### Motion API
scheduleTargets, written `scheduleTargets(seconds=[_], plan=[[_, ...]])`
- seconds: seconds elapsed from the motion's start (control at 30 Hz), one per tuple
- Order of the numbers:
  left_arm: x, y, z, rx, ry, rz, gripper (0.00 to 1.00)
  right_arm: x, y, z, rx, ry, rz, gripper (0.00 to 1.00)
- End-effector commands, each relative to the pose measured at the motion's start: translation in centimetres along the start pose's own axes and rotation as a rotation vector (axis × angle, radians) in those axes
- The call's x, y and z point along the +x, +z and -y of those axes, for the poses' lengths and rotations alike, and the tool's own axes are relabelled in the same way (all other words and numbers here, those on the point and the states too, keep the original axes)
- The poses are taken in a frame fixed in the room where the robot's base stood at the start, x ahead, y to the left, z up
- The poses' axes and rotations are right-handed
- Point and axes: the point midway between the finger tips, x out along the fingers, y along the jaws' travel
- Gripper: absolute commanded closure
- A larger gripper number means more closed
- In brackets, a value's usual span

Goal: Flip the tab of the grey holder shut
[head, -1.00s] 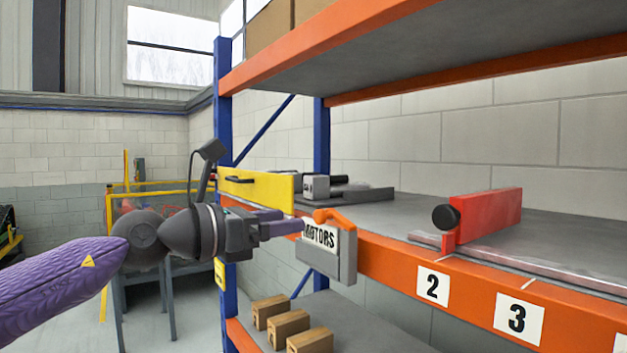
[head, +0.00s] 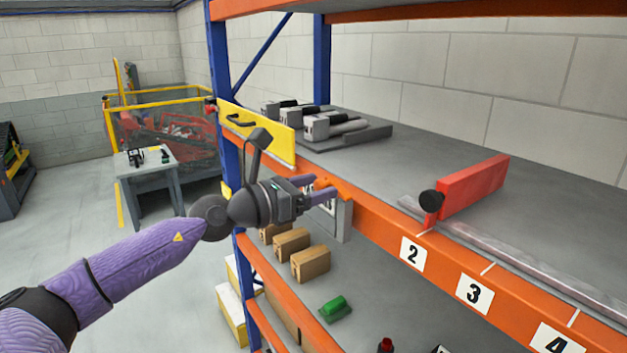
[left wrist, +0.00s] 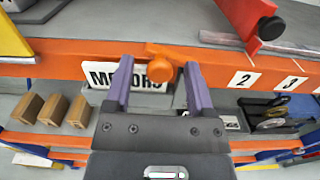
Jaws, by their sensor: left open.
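The grey holder (head: 345,221) hangs on the front of the orange shelf beam and carries a white MOTORS label (left wrist: 100,72). Its orange tab with a round end (left wrist: 160,69) shows at the top of the holder in the left wrist view. My left gripper (head: 322,187) is open in front of the holder. In the left wrist view its two purple fingers (left wrist: 159,66) stand either side of the tab's round end, with gaps. In the head view the gripper hides much of the holder and tab. My right gripper is not in view.
A yellow panel (head: 257,134) with a black handle stands left of the holder. A red block (head: 474,188) with a black knob is on the shelf to the right. Wooden blocks (head: 310,264) and a green piece (head: 335,307) lie on the lower shelf.

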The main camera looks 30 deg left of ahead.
Motion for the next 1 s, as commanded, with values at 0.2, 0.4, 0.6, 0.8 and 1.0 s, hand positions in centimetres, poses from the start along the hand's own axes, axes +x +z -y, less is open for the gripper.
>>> scheduleTargets(seconds=[0.2, 0.4, 0.6, 0.8, 1.0], plan=[[0.0, 0.0, 0.0, 0.000, 0.000, 0.000, 0.67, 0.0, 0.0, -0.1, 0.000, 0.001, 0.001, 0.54], [0.0, 0.0, 0.0, 0.000, 0.000, 0.000, 1.00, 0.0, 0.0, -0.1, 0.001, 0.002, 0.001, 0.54], [0.0, -0.3, -0.1, -0.122, 0.000, -0.001, 1.00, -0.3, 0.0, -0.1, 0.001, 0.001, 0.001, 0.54], [0.0, -1.1, -0.2, -0.324, 0.000, 0.000, 1.00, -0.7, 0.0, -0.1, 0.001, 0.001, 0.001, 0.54], [0.0, -1.1, -0.2, -0.321, 0.000, 0.000, 0.64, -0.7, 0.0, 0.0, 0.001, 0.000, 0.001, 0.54]])
